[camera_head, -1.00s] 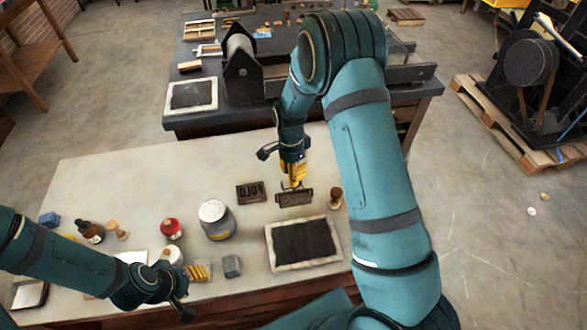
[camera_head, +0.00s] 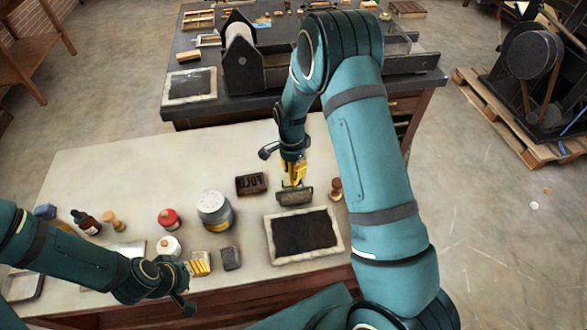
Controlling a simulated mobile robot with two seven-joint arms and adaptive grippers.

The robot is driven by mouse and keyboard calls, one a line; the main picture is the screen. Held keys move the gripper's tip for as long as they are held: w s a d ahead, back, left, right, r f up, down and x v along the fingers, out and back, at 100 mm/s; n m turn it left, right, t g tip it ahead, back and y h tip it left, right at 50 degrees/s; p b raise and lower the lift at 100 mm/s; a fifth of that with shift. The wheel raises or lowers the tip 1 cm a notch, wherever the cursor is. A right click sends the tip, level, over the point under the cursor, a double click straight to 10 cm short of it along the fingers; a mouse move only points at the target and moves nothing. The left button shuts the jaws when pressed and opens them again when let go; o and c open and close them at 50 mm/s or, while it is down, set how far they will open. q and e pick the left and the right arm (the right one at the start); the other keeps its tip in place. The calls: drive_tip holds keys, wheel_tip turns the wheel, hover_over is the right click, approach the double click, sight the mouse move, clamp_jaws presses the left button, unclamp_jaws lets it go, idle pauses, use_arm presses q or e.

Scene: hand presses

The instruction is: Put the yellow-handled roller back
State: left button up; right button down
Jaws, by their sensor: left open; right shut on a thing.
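The yellow-handled roller (camera_head: 294,196) is in the head view, just behind the far edge of the dark inking slab (camera_head: 303,232). My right gripper (camera_head: 293,168) is shut on its yellow handle, coming down from above, with the dark roller cylinder hanging below. I cannot tell whether the cylinder touches the table. My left gripper (camera_head: 186,303) is open and empty at the table's front edge, in front of a yellow ribbed object (camera_head: 200,264).
The pale table (camera_head: 110,178) holds a type block reading FOLD (camera_head: 251,184), a grey-lidded jar (camera_head: 214,210), a red-topped jar (camera_head: 169,218), a grey block (camera_head: 230,258) and a wooden-handled stamp (camera_head: 336,188) right of the roller. A dark press bench (camera_head: 240,104) stands behind. The table's back left is clear.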

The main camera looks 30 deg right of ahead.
use_arm(q)
drive_tip(key=shift+f, duration=0.2)
use_arm(e)
drive_tip(key=shift+f, duration=0.25)
drive_tip(key=shift+c, duration=0.3)
unclamp_jaws()
drive_tip(key=shift+r, duration=0.1)
idle(0.7)
drive_tip(key=shift+r+p, duration=1.5)
drive_tip(key=shift+r, duration=2.45)
use_arm(q)
wheel_tip(320, 180, up, 3)
drive_tip(key=shift+r, duration=0.2)
